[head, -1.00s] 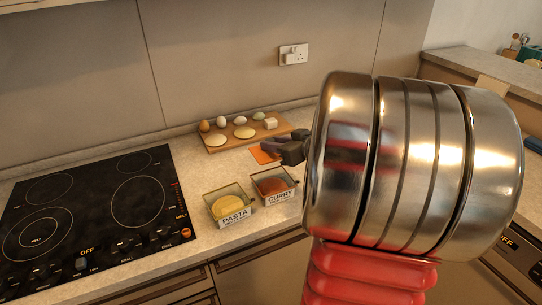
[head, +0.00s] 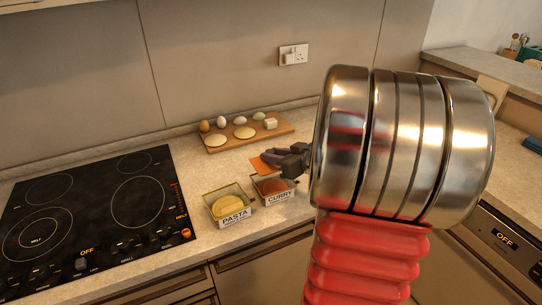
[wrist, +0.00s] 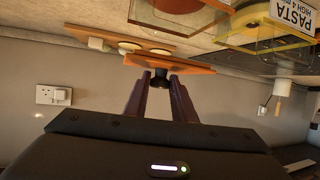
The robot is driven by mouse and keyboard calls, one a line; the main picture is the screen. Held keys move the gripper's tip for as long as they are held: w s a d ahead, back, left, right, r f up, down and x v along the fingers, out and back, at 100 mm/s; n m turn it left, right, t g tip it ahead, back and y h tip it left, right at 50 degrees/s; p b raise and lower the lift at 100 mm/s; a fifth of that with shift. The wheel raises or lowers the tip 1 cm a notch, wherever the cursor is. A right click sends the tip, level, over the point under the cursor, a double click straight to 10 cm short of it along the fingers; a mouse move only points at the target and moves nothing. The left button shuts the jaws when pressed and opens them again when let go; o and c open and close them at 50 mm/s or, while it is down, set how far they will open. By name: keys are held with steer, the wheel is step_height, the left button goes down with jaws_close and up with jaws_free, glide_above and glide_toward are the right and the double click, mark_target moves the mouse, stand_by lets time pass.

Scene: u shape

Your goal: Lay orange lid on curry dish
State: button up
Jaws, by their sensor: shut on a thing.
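The orange lid (head: 258,164) is a thin flat plate, also seen edge-on in the wrist view (wrist: 186,70). My gripper (head: 275,155) is shut on its dark knob, which shows between the fingertips in the wrist view (wrist: 160,82). The curry dish (head: 280,198) is a small clear box with reddish-brown food and a CURRY label, open on top. In the head view the lid appears just behind and above the dish's back rim, apart from it. The exact height gap is hard to tell. My gripper hides part of the lid.
The pasta dish (head: 232,214), with yellow food, stands left of the curry dish. A wooden board (head: 214,149) with several eggs and rounds lies behind. A black hob (head: 95,215) is at left. The counter's front edge runs close before the dishes.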

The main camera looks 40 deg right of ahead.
steer(key=shift+f, duration=0.45)
steer(key=o, duration=1.1)
steer(key=shift+c, duration=0.2)
steer(key=shift+r, duration=0.15)
steer(key=shift+s+r, duration=0.15)
steer(key=shift+r, duration=0.45)
steer(key=v, duration=1.1)
steer(key=shift+s, duration=0.35)
steer(key=shift+r, duration=0.1)
